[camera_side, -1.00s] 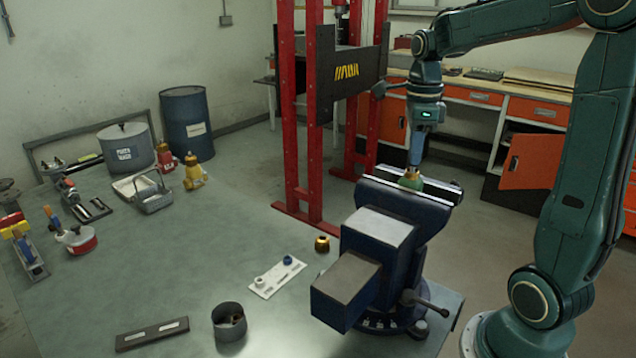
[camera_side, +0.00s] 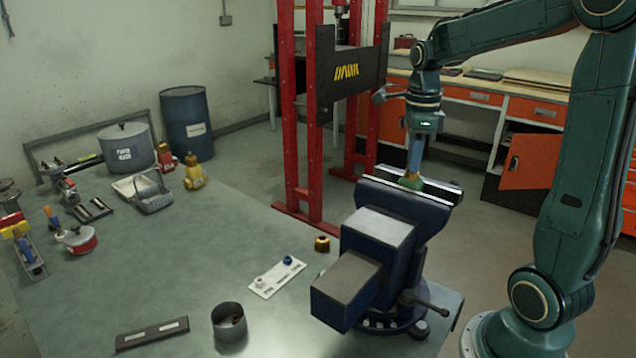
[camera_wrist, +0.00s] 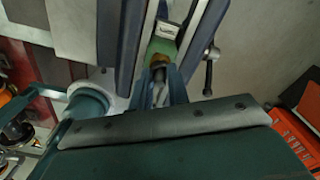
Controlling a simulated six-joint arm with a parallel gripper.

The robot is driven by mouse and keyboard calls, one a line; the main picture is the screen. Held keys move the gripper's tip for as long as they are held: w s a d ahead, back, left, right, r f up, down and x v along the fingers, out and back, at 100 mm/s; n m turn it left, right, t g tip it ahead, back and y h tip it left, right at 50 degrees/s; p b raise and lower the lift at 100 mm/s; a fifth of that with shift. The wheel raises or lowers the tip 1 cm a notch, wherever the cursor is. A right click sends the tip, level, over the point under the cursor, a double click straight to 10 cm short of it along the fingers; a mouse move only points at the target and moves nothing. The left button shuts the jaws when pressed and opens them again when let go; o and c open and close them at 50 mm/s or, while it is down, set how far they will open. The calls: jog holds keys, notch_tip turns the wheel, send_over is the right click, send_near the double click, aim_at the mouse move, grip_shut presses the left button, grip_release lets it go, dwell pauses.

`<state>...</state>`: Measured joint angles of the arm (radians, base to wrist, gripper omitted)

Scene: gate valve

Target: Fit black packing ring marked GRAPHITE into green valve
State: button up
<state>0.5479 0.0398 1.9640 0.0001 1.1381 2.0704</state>
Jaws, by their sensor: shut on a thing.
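The green valve (camera_side: 411,184) is clamped upright in the jaws of the blue vise (camera_side: 385,230). Its green body also shows in the wrist view (camera_wrist: 163,46), with a brass-coloured part at its near end. My gripper (camera_side: 413,172) points straight down with its fingertips at the valve's top. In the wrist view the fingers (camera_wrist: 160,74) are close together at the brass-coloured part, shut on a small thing. The black packing ring is not clearly visible; the fingers and valve top hide what is between them. I cannot tell how deep it sits.
A white holder (camera_side: 277,278) with a blue ring and a pale ring lies left of the vise. A brass piece (camera_side: 322,243) stands beside the vise. A round dark tin (camera_side: 229,321) sits at the front. The bench middle is clear.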

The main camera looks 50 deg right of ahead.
jog(key=shift+f, duration=0.1)
jog(key=o, duration=0.8)
jog(key=shift+o, duration=0.2)
notch_tip(320, 180, up, 14)
jog(key=shift+f, duration=0.1)
dwell(0.7)
